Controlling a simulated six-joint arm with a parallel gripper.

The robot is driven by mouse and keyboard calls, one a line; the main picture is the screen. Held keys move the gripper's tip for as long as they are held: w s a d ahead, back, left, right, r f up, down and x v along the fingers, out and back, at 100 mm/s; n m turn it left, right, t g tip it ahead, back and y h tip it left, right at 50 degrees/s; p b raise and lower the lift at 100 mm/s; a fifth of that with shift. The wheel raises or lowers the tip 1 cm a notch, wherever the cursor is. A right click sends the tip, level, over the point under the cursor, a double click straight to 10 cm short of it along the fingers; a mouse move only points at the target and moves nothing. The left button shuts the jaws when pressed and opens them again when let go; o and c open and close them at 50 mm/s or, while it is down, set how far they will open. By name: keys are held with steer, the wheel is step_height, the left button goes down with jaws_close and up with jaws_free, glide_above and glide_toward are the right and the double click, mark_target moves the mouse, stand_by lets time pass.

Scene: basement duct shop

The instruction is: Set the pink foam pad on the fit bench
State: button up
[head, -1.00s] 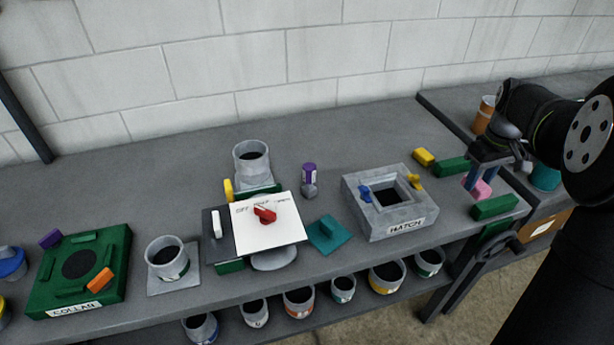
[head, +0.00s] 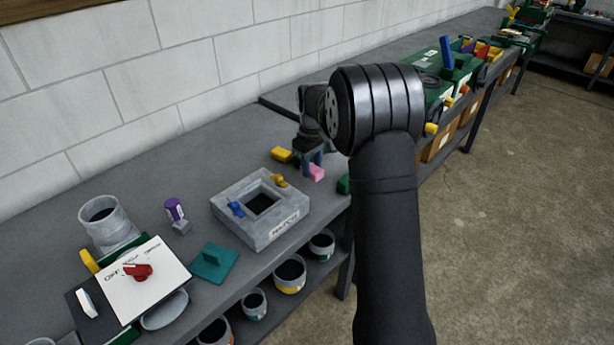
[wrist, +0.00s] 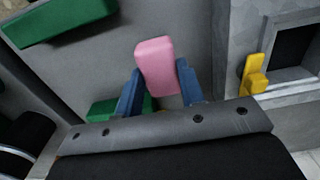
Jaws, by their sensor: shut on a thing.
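The pink foam pad (head: 317,173) is a small block, right of the grey hatch block in the head view. My gripper (head: 311,166) is above it with its blue fingers pointing down. In the wrist view the pad (wrist: 155,60) sits between the two blue fingers of my gripper (wrist: 160,72), which are shut on its sides. The pad is over the grey bench top (head: 170,155); I cannot tell whether it touches the surface. No label shows which surface is the fit bench.
A yellow block (head: 281,154) and the hatch block (head: 280,228) are left of the pad. A green block (head: 343,185) is partly hidden by my arm; in the wrist view one green block (wrist: 60,20) lies upper left. More bench with green trays and bins (head: 440,75) stretches to the right.

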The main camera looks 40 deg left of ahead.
steer(key=shift+s+a+f, duration=0.2)
steer(key=shift+a+f, duration=0.2)
steer(key=shift+a, duration=0.15)
steer(key=shift+f, duration=1.95)
steer(key=shift+f, duration=0.15)
steer(key=o, duration=1)
steer(key=shift+c, duration=0.2)
step_height(320, 180, up, 12)
steer(key=shift+r, duration=0.2)
